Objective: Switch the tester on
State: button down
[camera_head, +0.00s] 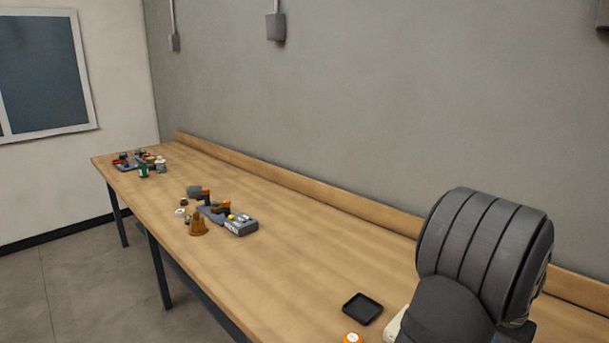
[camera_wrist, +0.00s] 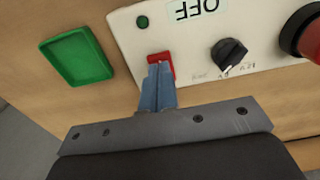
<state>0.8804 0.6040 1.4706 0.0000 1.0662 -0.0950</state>
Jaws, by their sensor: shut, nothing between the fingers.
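The tester (camera_wrist: 195,45) shows in the wrist view as a white panel with a red rocker switch (camera_wrist: 160,62), a black knob (camera_wrist: 229,53), a dark green round lamp (camera_wrist: 143,22) and a label reading "OFF" upside down (camera_wrist: 203,8). A large red button (camera_wrist: 304,32) is cut off at the right edge. My gripper (camera_wrist: 160,68) is shut and empty, with its blue fingertips over the lower part of the red switch. I cannot tell whether they touch it. In the head view a small part of a white box (camera_head: 397,325) shows beside my arm; my gripper is hidden there.
A green tray (camera_wrist: 77,55) lies left of the panel in the wrist view. Grouped parts (camera_head: 215,212) stand farther along the wooden bench (camera_head: 290,270). The bench between is clear.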

jog(key=shift+f, duration=0.7)
jog(key=shift+r, duration=3.55)
jog(key=shift+f, duration=3.5)
jog(key=shift+r, duration=0.15)
